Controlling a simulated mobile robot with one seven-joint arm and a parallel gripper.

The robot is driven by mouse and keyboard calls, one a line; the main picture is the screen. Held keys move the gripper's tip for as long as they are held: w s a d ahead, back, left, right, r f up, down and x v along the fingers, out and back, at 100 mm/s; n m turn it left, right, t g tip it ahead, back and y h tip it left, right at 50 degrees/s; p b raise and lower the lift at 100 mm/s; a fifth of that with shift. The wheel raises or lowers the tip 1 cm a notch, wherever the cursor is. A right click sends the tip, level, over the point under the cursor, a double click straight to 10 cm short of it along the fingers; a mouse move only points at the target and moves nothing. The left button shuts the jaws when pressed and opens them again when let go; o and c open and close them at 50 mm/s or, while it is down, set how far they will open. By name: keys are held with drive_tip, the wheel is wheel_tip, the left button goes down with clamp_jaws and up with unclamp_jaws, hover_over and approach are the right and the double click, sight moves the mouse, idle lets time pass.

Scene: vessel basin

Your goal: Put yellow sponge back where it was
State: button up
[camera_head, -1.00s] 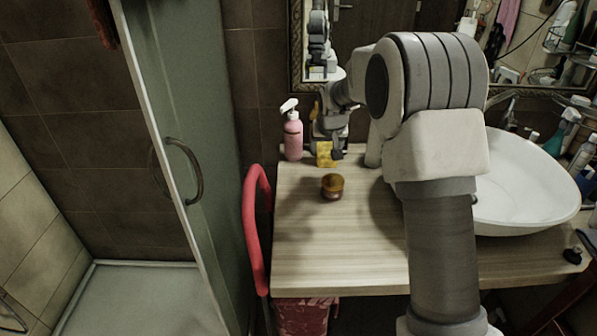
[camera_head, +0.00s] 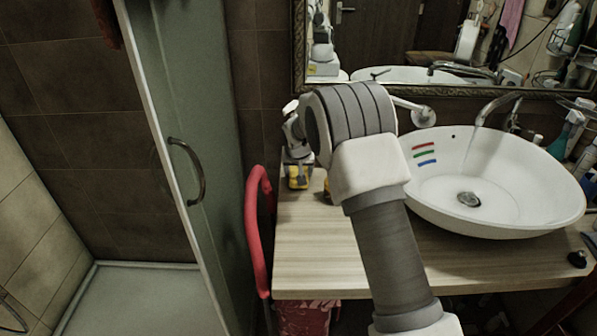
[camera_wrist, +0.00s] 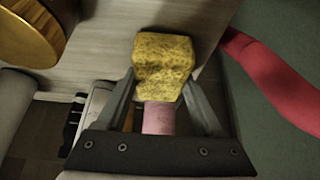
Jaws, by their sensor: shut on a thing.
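The yellow sponge (camera_head: 298,182) is at the left end of the wooden counter, low near its surface; I cannot tell whether it touches. In the wrist view the sponge (camera_wrist: 163,62) sticks out beyond the fingertips. My gripper (camera_wrist: 160,88) is shut on it, with one finger on each side. In the head view my gripper (camera_head: 297,166) is partly hidden by my arm. A pink object (camera_wrist: 158,118), likely the soap bottle, shows between the fingers in the wrist view.
A brown jar with a yellowish lid (camera_wrist: 28,28) stands near the sponge; my arm mostly hides it in the head view. A red rail (camera_head: 256,235) runs along the counter's (camera_head: 310,255) left edge. The white basin (camera_head: 520,205), with red, green and blue marks, is at right.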

drive_tip(key=shift+f, duration=0.15)
drive_tip(key=o, duration=1.3)
